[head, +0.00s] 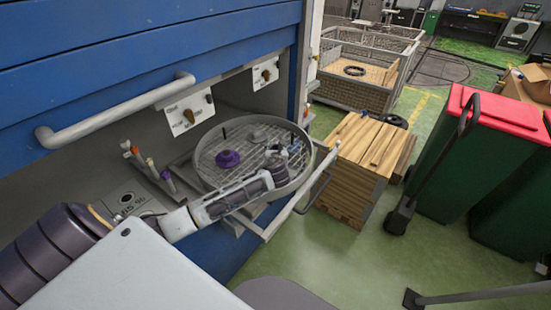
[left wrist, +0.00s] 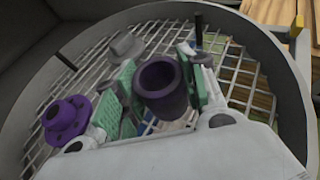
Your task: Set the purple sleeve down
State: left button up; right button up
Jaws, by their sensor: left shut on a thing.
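The dark purple sleeve (left wrist: 160,86) is a short hollow cylinder, open end toward the camera in the left wrist view. My left gripper (left wrist: 158,95) is shut on it, with a green pad on each side. The sleeve is over the round wire-mesh tray; I cannot tell whether it touches the mesh. In the head view my left gripper (head: 276,163) is over the right part of the tray (head: 303,180), and the sleeve is hard to make out there. A brighter purple flanged piece (head: 228,158) sits on the mesh, also in the left wrist view (left wrist: 66,119). My right gripper is not in view.
A grey flanged piece (left wrist: 127,46) lies on the mesh beyond the sleeve. The tray has a raised grey rim and dark upright pins. Small pegs (head: 150,165) stand left of it. A blue cabinet with a handle (head: 115,112) overhangs behind. A wooden stack (head: 362,165) stands right.

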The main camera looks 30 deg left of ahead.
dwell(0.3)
pick_arm(q)
jog(key=shift+f, duration=1.9)
jog(key=o, duration=1.2)
jog(key=shift+f, duration=0.1)
jog(key=shift+c, duration=0.2)
jog(key=shift+v, duration=6.05)
